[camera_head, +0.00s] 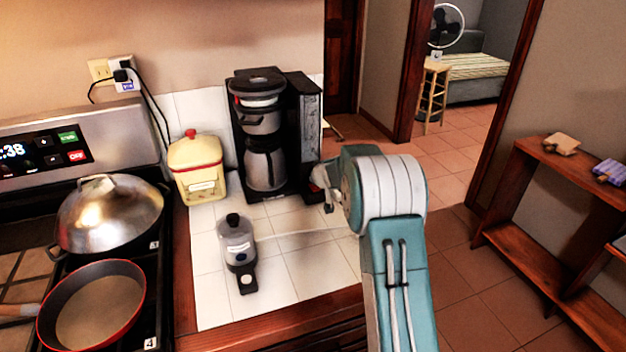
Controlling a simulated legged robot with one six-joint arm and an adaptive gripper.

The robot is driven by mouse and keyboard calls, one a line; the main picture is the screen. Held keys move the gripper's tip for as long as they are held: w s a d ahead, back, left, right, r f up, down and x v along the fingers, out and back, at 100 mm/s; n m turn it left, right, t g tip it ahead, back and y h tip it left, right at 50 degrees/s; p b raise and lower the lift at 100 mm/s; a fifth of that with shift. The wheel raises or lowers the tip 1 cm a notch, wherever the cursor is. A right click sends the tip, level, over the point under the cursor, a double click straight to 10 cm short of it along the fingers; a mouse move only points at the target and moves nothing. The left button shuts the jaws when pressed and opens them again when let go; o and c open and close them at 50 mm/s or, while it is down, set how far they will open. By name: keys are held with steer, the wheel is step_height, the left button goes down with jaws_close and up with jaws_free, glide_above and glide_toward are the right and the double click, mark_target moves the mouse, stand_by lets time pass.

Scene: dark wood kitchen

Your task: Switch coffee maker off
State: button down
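The black coffee maker (308,112) stands upright at the back of the white tiled counter, with its steel carafe (265,165) in place. I cannot make out its switch or whether it is on. My teal and white arm reaches up from the bottom right. My gripper (328,204) shows only in part, at the left of the arm's end, close to the lower right side of the coffee maker. The arm hides most of it, so I cannot tell whether its fingers are open or whether it touches the machine.
A small grinder (238,245) stands on the counter (310,265) in front of the coffee maker. A stove with a domed-lid pan (110,215) and a red pan (92,305) is at left.

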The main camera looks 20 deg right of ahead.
steer(key=v, duration=1)
steer(key=shift+s, duration=0.1)
steer(key=s+a+r+n+g+y, duration=0.1)
steer(key=s+a+r+y, duration=0.1)
steer(key=s+a+r, duration=0.6)
steer(key=s+a+r+n+g+y, duration=0.1)
steer(key=s+a+r, duration=0.2)
steer(key=s+a, duration=0.45)
steer(key=s+d+f+m+g+h, duration=0.1)
steer(key=s+f+m+g+h, duration=0.1)
steer(key=s, duration=2.3)
steer(key=shift+f+g+h, duration=0.2)
steer(key=shift+g+h, duration=0.2)
steer(key=shift+h, duration=0.1)
